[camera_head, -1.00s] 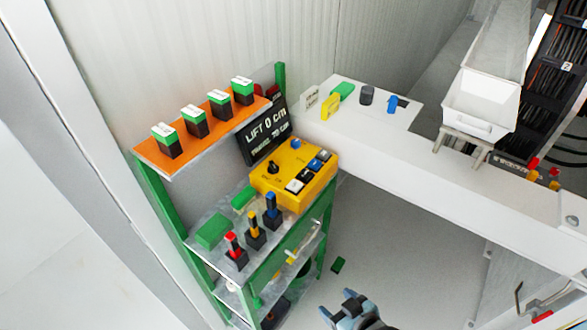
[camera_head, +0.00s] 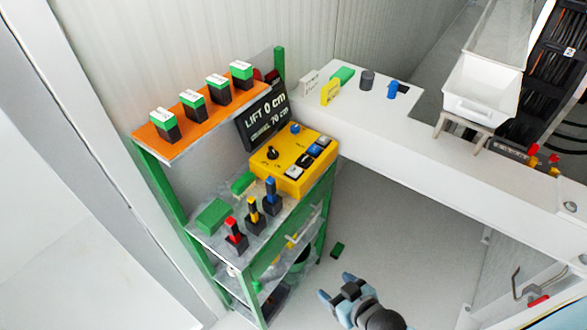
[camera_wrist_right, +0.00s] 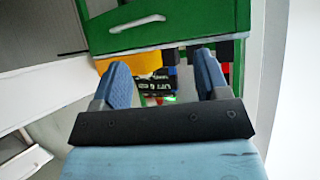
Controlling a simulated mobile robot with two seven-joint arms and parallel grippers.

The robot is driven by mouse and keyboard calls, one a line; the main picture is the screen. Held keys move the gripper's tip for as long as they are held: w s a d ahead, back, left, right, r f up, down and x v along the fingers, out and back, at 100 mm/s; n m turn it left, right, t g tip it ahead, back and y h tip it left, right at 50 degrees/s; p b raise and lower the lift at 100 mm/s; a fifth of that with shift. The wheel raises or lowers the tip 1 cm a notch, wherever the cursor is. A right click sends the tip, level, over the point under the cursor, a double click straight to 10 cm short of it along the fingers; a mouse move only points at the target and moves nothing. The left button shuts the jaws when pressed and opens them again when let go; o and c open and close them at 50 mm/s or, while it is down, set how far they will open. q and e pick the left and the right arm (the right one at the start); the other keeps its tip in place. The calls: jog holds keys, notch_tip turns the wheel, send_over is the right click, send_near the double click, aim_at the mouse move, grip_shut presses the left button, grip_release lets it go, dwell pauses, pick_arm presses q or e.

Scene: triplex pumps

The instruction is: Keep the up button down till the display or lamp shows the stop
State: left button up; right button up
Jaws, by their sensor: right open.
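A yellow control box (camera_head: 290,171) sits on the green shelf unit, with a black knob, a blue round button and a row of white, blue and black push buttons (camera_head: 307,159) on top. I cannot read which one is up. The black display (camera_head: 262,118) behind it reads "LIFT 0 cm" and a second line ending in "70 cm". My right gripper (camera_head: 335,286) is open and empty, low in front of the shelf and apart from the box. My left gripper is not in view.
Three levers (camera_head: 255,210) in red, yellow and blue stand on the shelf before the box. An orange shelf (camera_head: 148,142) carries several green-topped black blocks. A white beam (camera_head: 430,165) runs right, with small items on it. The floor beside the shelf is mostly clear.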

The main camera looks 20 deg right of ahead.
dwell(0.3)
grip_shut()
dwell(1.6)
